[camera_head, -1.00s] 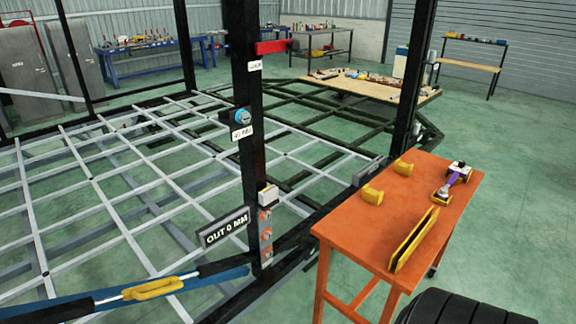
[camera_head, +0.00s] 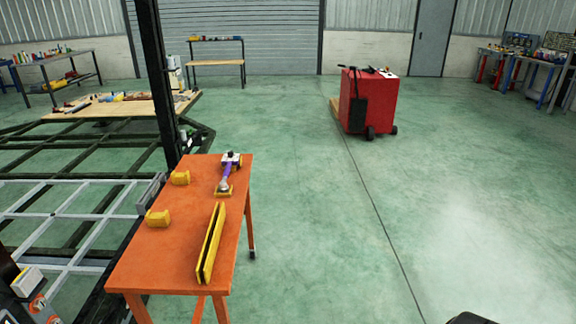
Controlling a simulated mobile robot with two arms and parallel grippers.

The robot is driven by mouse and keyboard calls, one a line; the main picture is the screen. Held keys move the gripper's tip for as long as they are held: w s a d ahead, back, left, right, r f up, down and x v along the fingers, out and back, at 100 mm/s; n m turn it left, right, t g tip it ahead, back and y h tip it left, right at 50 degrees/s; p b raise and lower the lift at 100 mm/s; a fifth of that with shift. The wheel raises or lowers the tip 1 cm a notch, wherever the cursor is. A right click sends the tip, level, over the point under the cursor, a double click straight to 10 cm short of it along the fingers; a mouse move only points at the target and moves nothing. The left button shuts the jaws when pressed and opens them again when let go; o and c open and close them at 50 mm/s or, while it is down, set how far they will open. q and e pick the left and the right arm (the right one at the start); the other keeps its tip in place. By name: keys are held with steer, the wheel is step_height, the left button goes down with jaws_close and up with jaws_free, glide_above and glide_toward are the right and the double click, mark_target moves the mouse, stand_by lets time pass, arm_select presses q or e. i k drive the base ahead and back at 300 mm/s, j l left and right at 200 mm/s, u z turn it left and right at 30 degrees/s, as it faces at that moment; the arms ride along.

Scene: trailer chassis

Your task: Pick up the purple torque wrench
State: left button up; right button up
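The purple torque wrench (camera_head: 227,172) lies near the far end of an orange table (camera_head: 180,250), left of the middle of the head view. Its purple handle runs between a dark and white part at the far end and a grey head at the near end. It seems to rest on small yellow supports.
Two yellow blocks (camera_head: 158,218) sit on the table's left side, and a long yellow holder (camera_head: 211,243) lies at its right edge. The trailer frame (camera_head: 75,190) stands left. A red cart (camera_head: 368,101) stands farther back. The floor right of the table is clear.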

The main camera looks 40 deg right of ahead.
mark_target(223, 188)
steer(key=z, duration=0.9)
steer(key=i+l+u, duration=0.2)
steer(key=u, duration=0.25)
steer(key=i+l+u, duration=0.25)
steer(key=u, duration=0.2)
